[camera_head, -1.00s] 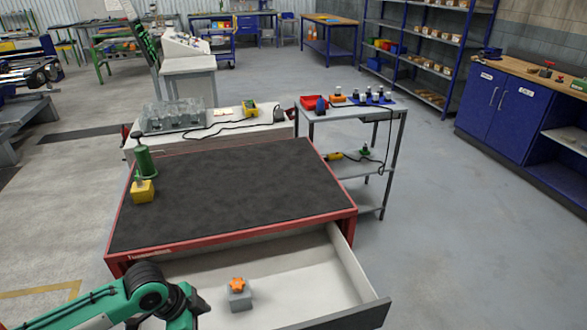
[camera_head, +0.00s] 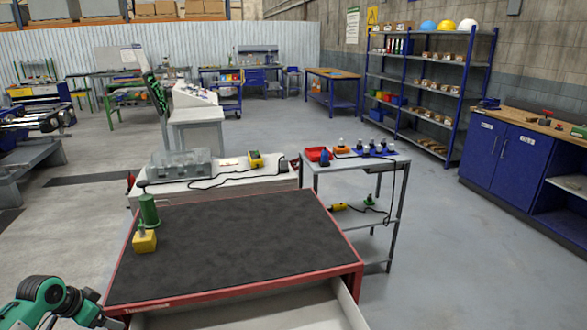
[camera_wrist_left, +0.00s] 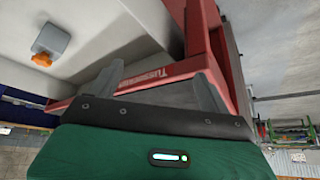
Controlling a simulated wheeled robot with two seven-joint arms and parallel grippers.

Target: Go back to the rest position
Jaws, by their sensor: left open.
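My left arm (camera_head: 50,300) comes in at the lower left corner of the head view, beside the red table's front left corner. The left gripper (camera_wrist_left: 158,88) shows in the left wrist view with its two grey fingers spread apart and nothing between them. The red table front with its lettering lies beyond the fingers. A grey block with an orange star-shaped knob (camera_wrist_left: 42,59) sits in the open drawer (camera_wrist_left: 110,22), apart from the gripper. In the head view only the back part of the drawer (camera_head: 240,316) shows. My right gripper is in neither view.
The dark table top (camera_head: 225,240) carries a green cylinder (camera_head: 149,210) and a yellow block (camera_head: 145,241) at its left. A grey trolley (camera_head: 350,165) with small parts stands behind right. Blue cabinets (camera_head: 510,165) line the right wall. Open floor lies between.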

